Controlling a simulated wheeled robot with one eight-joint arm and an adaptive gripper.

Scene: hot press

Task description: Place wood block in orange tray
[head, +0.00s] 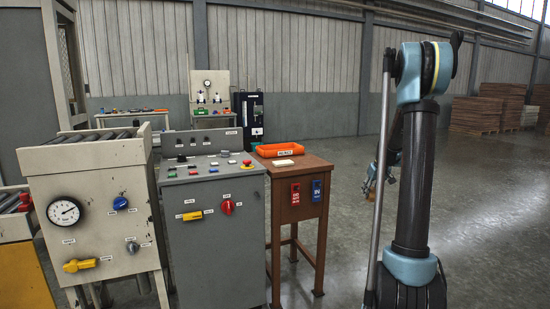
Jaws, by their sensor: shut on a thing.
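The orange tray (282,150) sits at the back of a brown wooden stand. It looks empty, though its floor shows only at a low angle. My gripper (369,188) is small and partly hidden behind my own arm, to the right of the stand and apart from the tray. It is shut on a small tan-brown thing that looks like the wood block (367,192); its edges are hard to make out.
The brown stand (312,165) carries a pale flat piece (284,162) in front of the tray. A grey control console (210,215) stands close on its left, beside a beige gauge cabinet (95,220). Open floor lies right of the stand; stacked boards (480,112) are far back.

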